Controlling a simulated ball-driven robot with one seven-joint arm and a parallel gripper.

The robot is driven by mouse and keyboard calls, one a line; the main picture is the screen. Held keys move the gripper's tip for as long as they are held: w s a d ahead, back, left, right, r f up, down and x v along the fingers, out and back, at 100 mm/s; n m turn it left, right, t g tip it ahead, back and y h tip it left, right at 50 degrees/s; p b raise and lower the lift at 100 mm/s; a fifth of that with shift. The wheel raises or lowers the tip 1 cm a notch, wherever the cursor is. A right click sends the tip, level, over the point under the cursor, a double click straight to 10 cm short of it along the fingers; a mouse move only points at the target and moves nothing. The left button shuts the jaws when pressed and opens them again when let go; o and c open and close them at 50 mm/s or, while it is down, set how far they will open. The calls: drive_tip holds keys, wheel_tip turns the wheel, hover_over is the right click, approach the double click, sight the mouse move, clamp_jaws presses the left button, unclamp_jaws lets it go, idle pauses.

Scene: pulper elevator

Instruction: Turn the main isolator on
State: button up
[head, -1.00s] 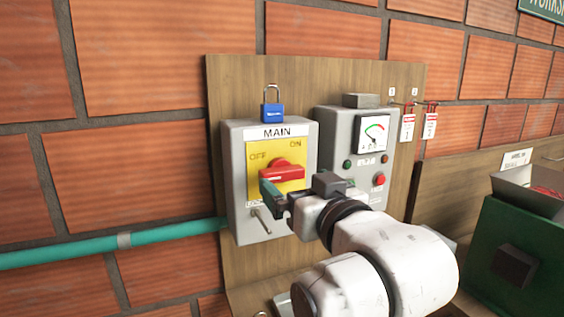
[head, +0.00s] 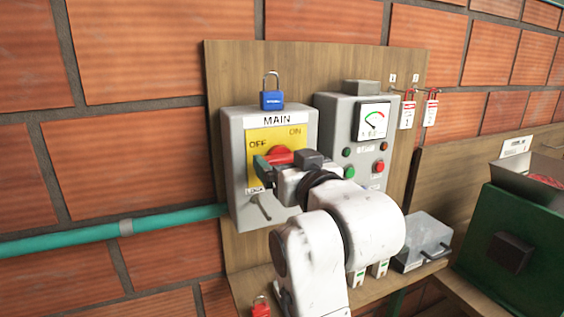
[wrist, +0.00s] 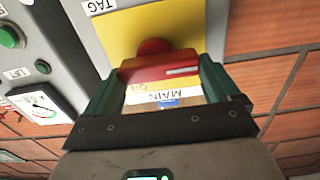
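The main isolator (head: 229,130) is a grey box with a MAIN label and a yellow plate (head: 261,137) marked OFF and ON. Its red rotary handle (head: 283,154) lies about horizontal, with its white mark toward the OFF side; the handle also shows in the wrist view (wrist: 150,68). My gripper (head: 285,163) is in front of the handle and hides its lower part. In the wrist view my gripper (wrist: 160,72) has its green fingers spread wide, one past each end of the handle. I cannot tell whether they touch it.
A blue padlock (head: 272,100) sits on top of the box. A grey meter panel (head: 338,108) with buttons is close on the right. Red tags (head: 407,114) hang beyond it. A metal lever (head: 262,208) sticks out below the plate. A green pipe (head: 70,237) enters from the left.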

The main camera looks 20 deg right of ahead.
drive_tip(key=shift+a, duration=0.1)
drive_tip(key=c, duration=0.3)
